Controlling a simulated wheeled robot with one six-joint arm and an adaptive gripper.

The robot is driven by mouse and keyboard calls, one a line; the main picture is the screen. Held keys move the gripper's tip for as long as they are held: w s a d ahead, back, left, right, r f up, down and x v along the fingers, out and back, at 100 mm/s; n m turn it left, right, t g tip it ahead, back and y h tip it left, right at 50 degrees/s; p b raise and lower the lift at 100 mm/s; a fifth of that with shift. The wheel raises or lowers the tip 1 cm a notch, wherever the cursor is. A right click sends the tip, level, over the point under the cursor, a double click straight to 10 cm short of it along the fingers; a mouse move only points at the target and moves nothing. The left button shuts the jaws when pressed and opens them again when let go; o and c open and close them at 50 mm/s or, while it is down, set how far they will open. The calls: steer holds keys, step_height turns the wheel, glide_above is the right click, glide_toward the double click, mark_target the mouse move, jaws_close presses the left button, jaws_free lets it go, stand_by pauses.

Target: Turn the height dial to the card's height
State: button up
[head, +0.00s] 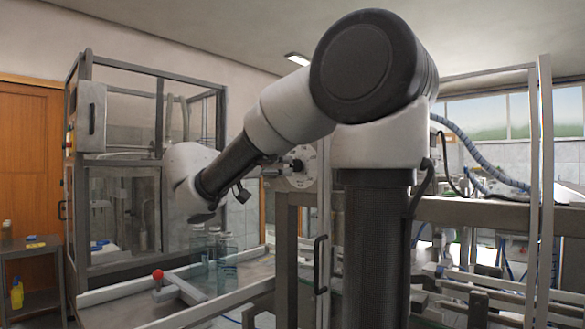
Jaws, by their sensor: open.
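The height dial (304,178) looks like a pale round plate with small dark marks, mounted on the machine frame in the middle of the head view. A dark knob-like part (297,165) shows in front of it. My gripper (284,168) is partly hidden behind my arm and reaches right, close to the dial. It is open; its fingertips are small, and I cannot tell whether they touch the knob. The dial's numbers are too small to read. I cannot make out the height card.
Clear bottles (226,262) stand on the table (245,280) below my arm. A red ball knob (158,275) sits by the pale guide rails (120,290). A glazed cabinet (120,200) stands left. Upright frame posts (545,190) and a door handle (319,265) are near.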

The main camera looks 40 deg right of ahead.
mark_target(294, 166)
steer(key=d, duration=0.4)
steer(key=w+d, duration=0.1)
steer(key=d, duration=0.1)
steer(key=shift+d, duration=0.4)
steer(key=c, duration=1)
